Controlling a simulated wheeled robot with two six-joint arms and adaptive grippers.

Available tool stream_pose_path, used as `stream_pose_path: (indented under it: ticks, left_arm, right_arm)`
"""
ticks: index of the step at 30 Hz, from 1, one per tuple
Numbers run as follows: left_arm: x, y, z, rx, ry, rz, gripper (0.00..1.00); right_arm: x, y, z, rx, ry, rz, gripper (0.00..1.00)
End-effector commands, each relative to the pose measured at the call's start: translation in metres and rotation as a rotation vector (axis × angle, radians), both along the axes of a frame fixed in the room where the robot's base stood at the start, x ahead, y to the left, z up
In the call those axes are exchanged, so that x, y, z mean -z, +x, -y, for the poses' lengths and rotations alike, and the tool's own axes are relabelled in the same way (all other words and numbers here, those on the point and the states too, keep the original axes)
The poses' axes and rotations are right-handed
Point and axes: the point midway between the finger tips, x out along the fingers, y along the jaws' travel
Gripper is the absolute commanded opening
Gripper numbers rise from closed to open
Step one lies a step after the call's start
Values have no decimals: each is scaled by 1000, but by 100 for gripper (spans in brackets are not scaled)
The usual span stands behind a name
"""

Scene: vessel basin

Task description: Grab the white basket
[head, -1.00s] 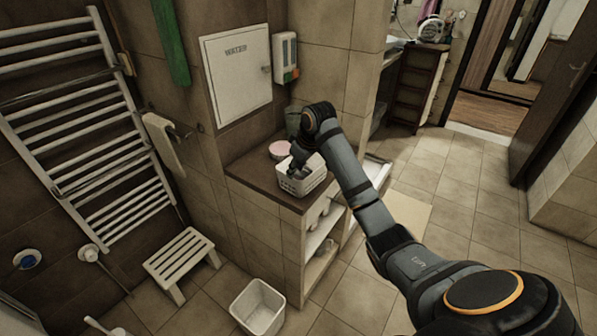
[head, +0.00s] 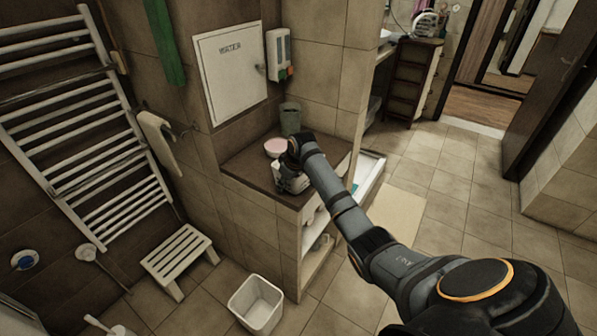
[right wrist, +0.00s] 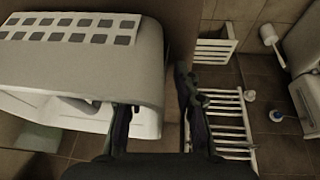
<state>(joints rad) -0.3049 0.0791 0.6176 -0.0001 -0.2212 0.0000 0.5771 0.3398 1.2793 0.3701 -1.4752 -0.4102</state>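The white basket (head: 294,188) sits on the dark counter top and is mostly hidden by my right wrist and gripper in the head view. In the right wrist view the basket (right wrist: 70,64) fills the upper left, with rows of square holes. My right gripper (right wrist: 156,105) is open, its fingers apart, with the basket's end wall seen between them. The left finger overlaps the basket; a narrow gap shows between the wall and the right finger. I cannot tell whether either finger touches it. My left gripper is not in view.
A pink-topped bowl (head: 275,147) and a greenish cup (head: 291,119) stand behind the basket on the counter (head: 243,170). A white bin (head: 256,304) and a white stool (head: 181,256) stand on the floor. Open floor lies to the right.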

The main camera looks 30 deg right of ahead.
Motion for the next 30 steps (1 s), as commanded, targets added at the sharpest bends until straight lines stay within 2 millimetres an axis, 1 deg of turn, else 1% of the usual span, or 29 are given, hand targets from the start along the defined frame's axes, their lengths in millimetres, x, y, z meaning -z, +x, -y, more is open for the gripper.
stream_pose_path:
  ticks: [2,3,9,15,24,28,30]
  left_arm:
    - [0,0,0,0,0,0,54]
    - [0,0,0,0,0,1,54]
    - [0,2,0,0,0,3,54]
    - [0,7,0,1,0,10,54]
    - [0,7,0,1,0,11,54]
    - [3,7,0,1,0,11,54]
    - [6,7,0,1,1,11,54]
  right_arm:
    - [0,0,0,0,0,0,31]
    - [0,0,0,0,0,0,28]
    - [0,0,0,0,0,0,1]
    - [0,0,0,0,0,0,0]
    - [-2,0,0,0,-1,1,0]
    - [-9,1,0,0,0,3,0]
    - [-17,1,0,0,-1,4,0]
